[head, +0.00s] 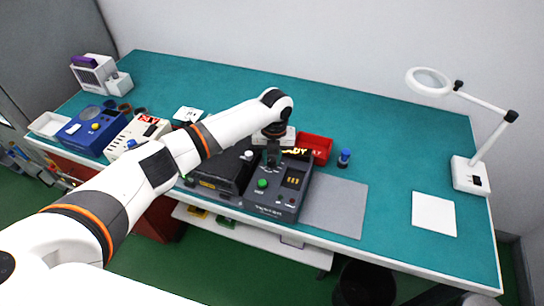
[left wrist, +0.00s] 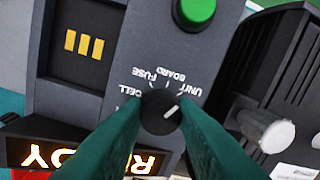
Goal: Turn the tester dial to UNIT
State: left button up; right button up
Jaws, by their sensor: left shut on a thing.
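The dark grey tester (head: 268,212) stands at the front of the bench. Its black round dial (left wrist: 161,113) shows in the left wrist view, with the labels CELL, FUSE, BOARD and UNIT around it, upside down there. The dial's white mark points to the upper right in that view, on the UNIT side; I cannot tell whether it lines up exactly. My left gripper (head: 273,157) reaches down over the tester; its two green fingers, in the left wrist view (left wrist: 160,120), are shut on the dial from both sides. My right gripper is not in view.
The tester has a green button (left wrist: 196,10) and a lit READY display (left wrist: 90,160). A black case (head: 222,177) stands left of it, a red bin (head: 318,145) behind it. A grey mat (head: 336,205) lies clear to the right. A magnifier lamp (head: 470,176) stands far right.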

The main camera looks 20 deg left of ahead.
aim_at(274, 159)
pick_arm(q)
jog(key=shift+w+r+m, duration=0.1)
jog(key=shift+r+m, duration=0.05)
jog(key=shift+m, duration=0.75)
jog(key=o, duration=1)
jog(key=shift+d+r+b, duration=0.15)
jog(key=shift+r+b, duration=0.75)
jog(key=shift+r, duration=2.1)
jog(key=shift+d+r+b, duration=0.1)
jog(key=shift+r+b, duration=0.75)
jog(key=shift+r, duration=2.1)
jog(key=shift+f, duration=0.1)
